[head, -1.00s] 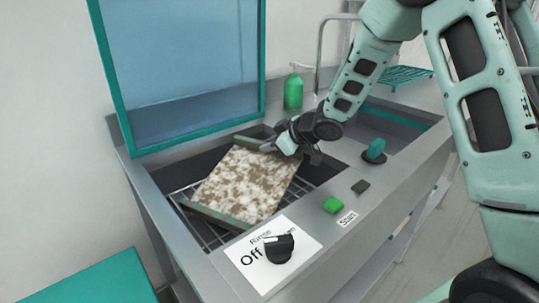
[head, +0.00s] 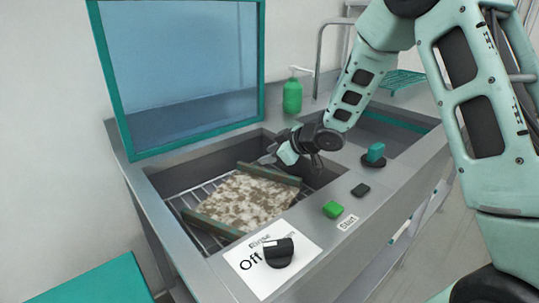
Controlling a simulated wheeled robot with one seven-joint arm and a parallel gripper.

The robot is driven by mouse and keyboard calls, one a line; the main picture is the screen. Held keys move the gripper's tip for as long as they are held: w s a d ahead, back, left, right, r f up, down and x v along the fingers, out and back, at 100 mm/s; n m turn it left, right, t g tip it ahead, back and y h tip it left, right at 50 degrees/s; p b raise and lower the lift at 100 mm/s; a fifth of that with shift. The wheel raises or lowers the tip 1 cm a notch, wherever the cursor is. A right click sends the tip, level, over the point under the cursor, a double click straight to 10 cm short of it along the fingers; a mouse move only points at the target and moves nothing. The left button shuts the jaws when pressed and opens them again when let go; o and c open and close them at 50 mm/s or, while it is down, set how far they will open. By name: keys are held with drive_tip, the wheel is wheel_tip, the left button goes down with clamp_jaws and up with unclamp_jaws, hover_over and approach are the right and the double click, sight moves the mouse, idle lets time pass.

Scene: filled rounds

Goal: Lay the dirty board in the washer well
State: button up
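The dirty board (head: 245,203), a pale slab blotched with brown and with dark green strips at two ends, is inside the washer well (head: 165,184). It appears to lie on the wire rack (head: 190,197) at the bottom, below the rim. My gripper (head: 266,159) is in the well at the board's far end, close to the far green strip. Its fingers are small and partly hidden by the wrist, so I cannot tell whether they grip or touch the board.
A raised blue hood with a teal frame (head: 180,75) stands behind the well. A green soap bottle (head: 292,95) stands behind it. In front are a dark knob (head: 279,252) on a white label and a green button (head: 333,209). A second basin (head: 385,127) lies right.

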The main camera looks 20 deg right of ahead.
drive_tip(key=p+v, duration=0.1)
drive_tip(key=v, duration=1)
drive_tip(key=shift+s+p, duration=0.2)
drive_tip(key=shift+p, duration=0.15)
